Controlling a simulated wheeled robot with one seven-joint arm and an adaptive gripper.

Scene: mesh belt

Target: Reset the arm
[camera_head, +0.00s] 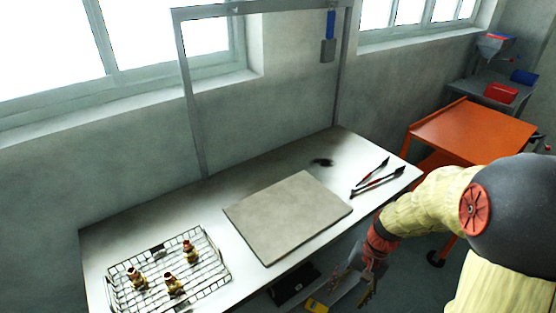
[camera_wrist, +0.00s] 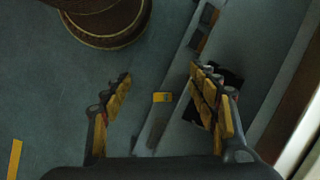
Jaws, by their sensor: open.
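My gripper (camera_wrist: 160,105) is open and empty in the wrist view, its two yellow-padded fingers wide apart above the floor. In the head view my gripper (camera_head: 357,284) hangs low at the front edge of the workbench (camera_head: 110,235), to the right of its lower shelf. My arm, in a yellowish cover, reaches in from the right. Nothing is between the fingers.
A wire basket (camera_head: 205,279) with several brass fittings (camera_head: 174,284) stands on the bench's left. A grey board (camera_head: 288,215) lies mid-bench; tongs (camera_head: 378,181) lie right of it. An orange cart (camera_head: 470,130) stands beyond. A round brown object (camera_wrist: 105,20) shows in the wrist view.

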